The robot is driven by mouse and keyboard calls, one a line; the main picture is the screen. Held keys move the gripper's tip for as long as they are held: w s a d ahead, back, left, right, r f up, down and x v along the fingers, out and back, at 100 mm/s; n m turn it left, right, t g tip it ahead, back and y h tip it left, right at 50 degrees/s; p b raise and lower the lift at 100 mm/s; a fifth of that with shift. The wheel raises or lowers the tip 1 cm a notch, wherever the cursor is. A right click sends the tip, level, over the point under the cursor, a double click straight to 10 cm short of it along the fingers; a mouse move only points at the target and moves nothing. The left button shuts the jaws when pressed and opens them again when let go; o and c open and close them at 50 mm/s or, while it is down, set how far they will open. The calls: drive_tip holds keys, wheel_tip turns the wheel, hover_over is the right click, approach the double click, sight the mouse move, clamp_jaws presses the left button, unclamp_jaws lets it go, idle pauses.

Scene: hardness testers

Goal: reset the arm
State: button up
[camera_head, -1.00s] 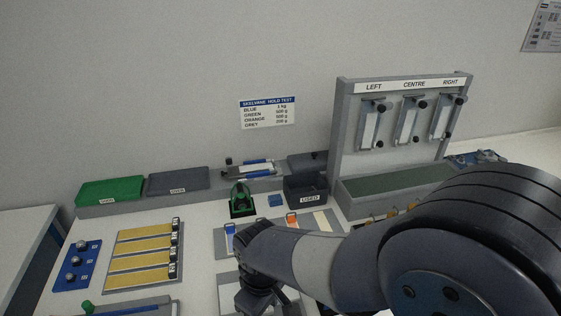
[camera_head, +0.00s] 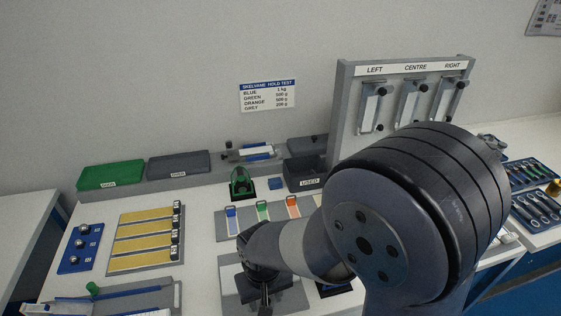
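My arm reaches in from the lower right and covers much of the bench there. My gripper (camera_head: 264,298) is at the bottom centre, pointing down over a grey plate (camera_head: 231,284) with a pale area. Its fingertips are small, dark and partly cut off by the frame edge, so I cannot tell whether it is open or shut. I see no object clearly held in it.
The hanging rack (camera_head: 350,110) marked LEFT, CENTRE and RIGHT stands behind my arm. Blue, green and orange tabs lie on a grey strip (camera_head: 221,226) just beyond my gripper. A green tray (camera_head: 111,176), a grey tray (camera_head: 179,165) and a dark USED bin (camera_head: 304,175) line the back.

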drive_tip(key=m, duration=0.4)
drive_tip(key=shift+m+p, duration=0.35)
drive_tip(key=shift+m, duration=0.05)
drive_tip(key=m+p, duration=0.1)
drive_tip(key=m, duration=0.3)
drive_tip(key=shift+m, duration=0.3)
drive_tip(key=shift+r, duration=1.4)
